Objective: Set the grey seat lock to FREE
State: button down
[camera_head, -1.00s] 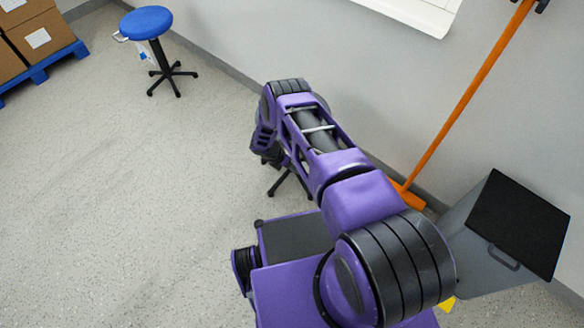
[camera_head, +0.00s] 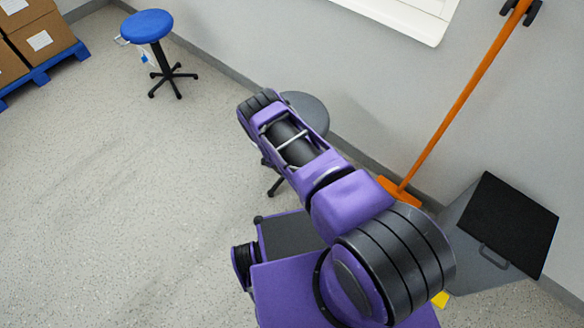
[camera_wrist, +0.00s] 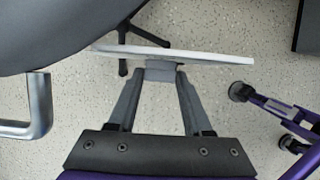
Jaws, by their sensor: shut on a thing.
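A pale plate (camera_wrist: 215,57) sits beside the seat, seen nearly edge-on. A small grey knob (camera_wrist: 160,72) stands out from the plate towards my gripper (camera_wrist: 160,84). My gripper's two fingers are shut on the knob, one on each side. The plate's face and any FREE marking cannot be read from this angle. In the head view my gripper is hidden behind my arm.
A silver handle (camera_wrist: 38,105) juts out at the left in the wrist view, close to my gripper. A blue stool (camera_head: 147,27) stands at the back left. An orange broom (camera_head: 450,120) leans on the wall, near a grey bin with black lid (camera_head: 500,222).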

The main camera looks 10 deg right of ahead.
dwell(0.3)
jog(key=shift+c, duration=1.6)
grip_release()
jog(key=shift+r, duration=0.1)
jog(key=p+v, duration=0.4)
jog(key=v, duration=1.3)
jog(key=shift+r, duration=0.15)
